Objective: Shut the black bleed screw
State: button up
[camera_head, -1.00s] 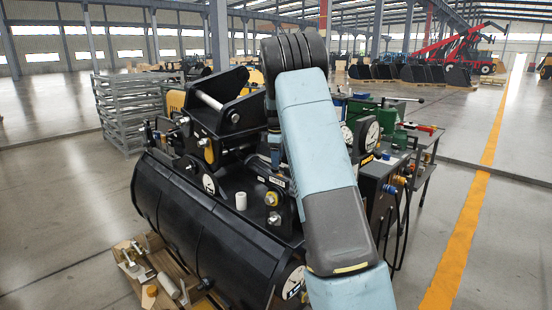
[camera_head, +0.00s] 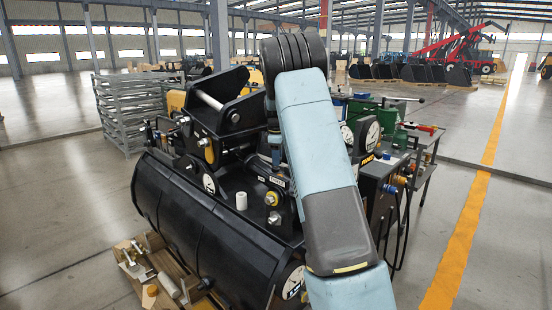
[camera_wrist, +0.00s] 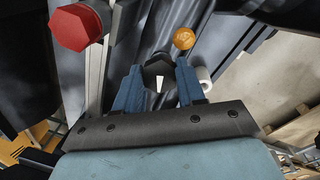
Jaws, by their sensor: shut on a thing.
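In the wrist view, the black bleed screw (camera_wrist: 158,71) shows as a dark knob with a white mark below it, between my two blue fingers. My gripper (camera_wrist: 159,66) is shut on it, with a finger on each side. The fingers hide its sides, and I cannot tell how far it is turned. In the head view my arm covers most of that area, and I cannot make out the screw there.
A red hexagonal cap (camera_wrist: 76,27) and an orange round cap (camera_wrist: 184,38) stand near my fingers. A white cylinder (camera_wrist: 204,76) is beside the right finger. The large black bucket (camera_head: 200,225) fills the front, with a wooden tray (camera_head: 150,262) of parts at lower left.

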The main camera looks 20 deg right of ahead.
jog(key=shift+m, duration=0.3)
jog(key=m, duration=0.4)
jog(key=shift+f+m+g+y, duration=0.1)
jog(key=shift+m+g+y, duration=0.2)
jog(key=shift+y, duration=0.1)
jog(key=m, duration=0.5)
jog(key=shift+y, duration=0.4)
jog(key=m, duration=0.5)
jog(key=shift+d+m+y, duration=0.1)
jog(key=shift+m+y, duration=0.3)
jog(key=m, duration=0.5)
jog(key=shift+s+y, duration=0.1)
jog(key=shift+y, duration=0.2)
jog(key=shift+d+m, duration=0.1)
jog(key=shift+m, duration=0.2)
jog(key=o, duration=1.1)
jog(key=shift+c, duration=0.2)
